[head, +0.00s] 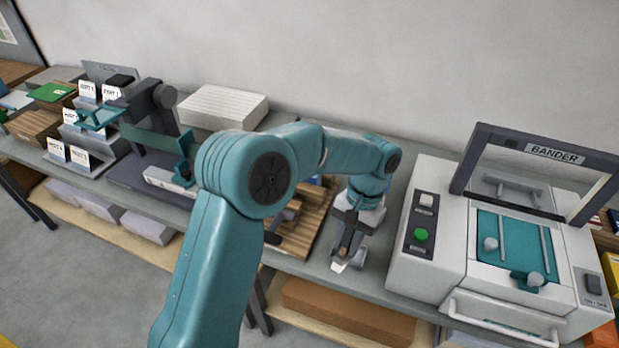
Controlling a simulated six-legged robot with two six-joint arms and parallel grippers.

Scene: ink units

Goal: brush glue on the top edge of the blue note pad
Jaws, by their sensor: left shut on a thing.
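My left arm reaches across the middle of the head view, and its gripper (346,251) points down near the bench's front edge, right of a wooden board. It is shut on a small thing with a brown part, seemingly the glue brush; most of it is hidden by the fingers. A small blue patch (316,180) shows at the board's back, beside my arm; it may be the blue note pad, mostly hidden. I cannot make out its top edge or any glue. My right gripper is not in view.
The wooden board (298,233) lies on the grey bench, partly behind my arm. A bander machine (440,263) with a tall frame stands at right. A white paper stack (222,106), a dark machine (150,181) and labelled slots (88,92) stand at left.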

